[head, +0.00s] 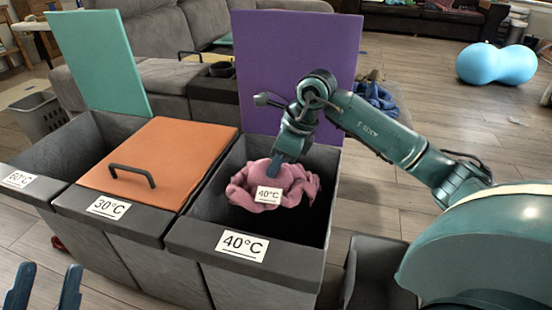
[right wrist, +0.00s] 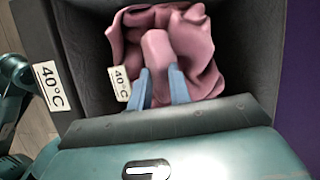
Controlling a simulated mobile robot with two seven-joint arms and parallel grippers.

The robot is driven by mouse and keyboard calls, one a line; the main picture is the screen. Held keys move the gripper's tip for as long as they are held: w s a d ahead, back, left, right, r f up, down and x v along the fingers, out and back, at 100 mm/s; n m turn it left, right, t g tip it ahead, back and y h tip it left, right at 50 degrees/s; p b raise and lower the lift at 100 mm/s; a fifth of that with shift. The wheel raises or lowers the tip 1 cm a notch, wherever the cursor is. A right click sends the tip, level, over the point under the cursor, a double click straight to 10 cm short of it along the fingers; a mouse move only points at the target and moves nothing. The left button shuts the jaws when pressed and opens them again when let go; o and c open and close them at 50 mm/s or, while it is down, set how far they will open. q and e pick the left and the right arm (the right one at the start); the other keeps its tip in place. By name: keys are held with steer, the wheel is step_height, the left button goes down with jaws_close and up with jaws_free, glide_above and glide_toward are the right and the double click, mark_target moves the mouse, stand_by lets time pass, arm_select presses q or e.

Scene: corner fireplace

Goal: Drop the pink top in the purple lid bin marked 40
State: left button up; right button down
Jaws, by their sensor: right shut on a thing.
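The pink top (head: 285,188) is crumpled and has a small white 40°C tag. It hangs inside the opening of the grey bin marked 40°C (head: 290,262), whose purple lid (head: 298,70) stands open behind it. My right gripper (head: 278,166) reaches down over this bin. In the right wrist view its blue fingers (right wrist: 160,86) are shut on a fold of the pink top (right wrist: 190,40), with grey bin walls around it. I cannot tell whether the cloth touches the bin floor. My left gripper (head: 43,288) is at the lower left, fingers apart and empty.
The middle 30°C bin has its orange lid (head: 165,150) closed. The left 60°C bin (head: 80,140) is open, its teal lid (head: 97,60) raised. A grey container (head: 375,270) stands on the floor at right. A blue peanut ball (head: 495,64) lies far right.

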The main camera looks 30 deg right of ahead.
arm_select(q)
steer(key=shift+r+m+h, duration=0.3)
arm_select(e)
steer(key=shift+f, duration=0.25)
steer(key=c, duration=1.2)
jaws_free()
